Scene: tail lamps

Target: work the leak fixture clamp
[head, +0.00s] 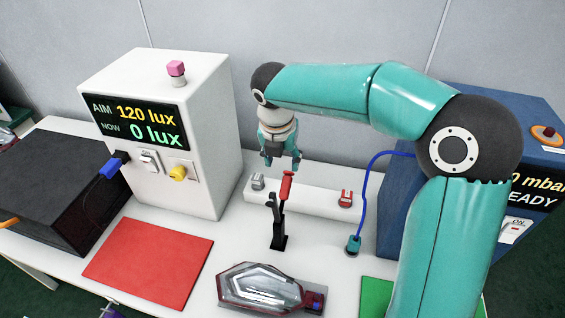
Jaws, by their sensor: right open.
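The leak fixture clamp (279,241) is a black toggle clamp with a red handle (286,186) that stands upright. It stands on the white table just behind a tail lamp (259,287) with a clear and dark red lens. My right gripper (282,162) is open and points down, a little above and behind the red handle. I cannot tell whether it touches the handle; nothing shows between its fingers. My left gripper is not in view.
A white lux tester (205,120) stands behind left, a blue leak tester (398,190) at right, partly behind my right arm. A white bar (320,200) lies behind the clamp. A blue hose (364,190) runs to a teal fitting (353,244). Red mat (148,262) and green mat (376,297) lie in front.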

